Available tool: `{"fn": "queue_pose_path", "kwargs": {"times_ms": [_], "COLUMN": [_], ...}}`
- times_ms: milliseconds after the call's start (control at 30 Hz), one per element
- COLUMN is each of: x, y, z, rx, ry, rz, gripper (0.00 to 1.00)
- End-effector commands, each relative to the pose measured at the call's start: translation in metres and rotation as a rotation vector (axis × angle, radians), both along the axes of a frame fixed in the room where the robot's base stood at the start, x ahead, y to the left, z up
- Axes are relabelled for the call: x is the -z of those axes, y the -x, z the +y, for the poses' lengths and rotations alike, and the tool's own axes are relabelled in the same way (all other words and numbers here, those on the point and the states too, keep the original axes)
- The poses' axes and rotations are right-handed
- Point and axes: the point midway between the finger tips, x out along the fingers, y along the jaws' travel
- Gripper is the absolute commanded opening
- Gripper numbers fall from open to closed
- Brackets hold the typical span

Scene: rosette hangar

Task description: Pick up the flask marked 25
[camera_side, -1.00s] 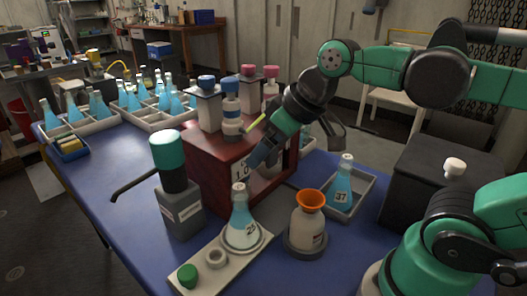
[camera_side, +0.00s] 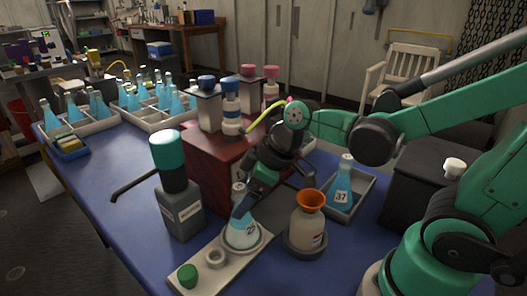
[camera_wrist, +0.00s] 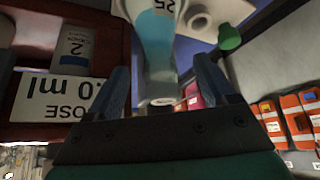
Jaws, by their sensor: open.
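The flask marked 25 (camera_side: 241,233) is a clear conical flask with pale blue liquid, standing upright on a light tray (camera_side: 205,278). Its number reads clearly in the wrist view, where the flask (camera_wrist: 156,38) shows upside down. In the wrist view my gripper (camera_wrist: 165,88) is open, with one finger on each side of the neck and a gap visible on both sides.
A red box (camera_side: 208,165) stands close behind, with bottles on top. A brown vessel with an orange rim (camera_side: 307,225) is just right of the flask. A flask marked 37 (camera_side: 343,185) stands in a grey tray. A dark bottle with a teal cap (camera_side: 180,212) is left.

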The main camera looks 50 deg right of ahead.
Motion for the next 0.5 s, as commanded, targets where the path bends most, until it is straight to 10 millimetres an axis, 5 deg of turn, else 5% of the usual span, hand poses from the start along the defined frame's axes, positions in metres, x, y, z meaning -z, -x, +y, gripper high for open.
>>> {"fn": "queue_pose_path", "kwargs": {"times_ms": [500], "x": [0.019], "y": [-0.009], "z": [0.006], "rx": [0.001], "ry": [-0.001], "rz": [-0.001], "gripper": [0.77]}}
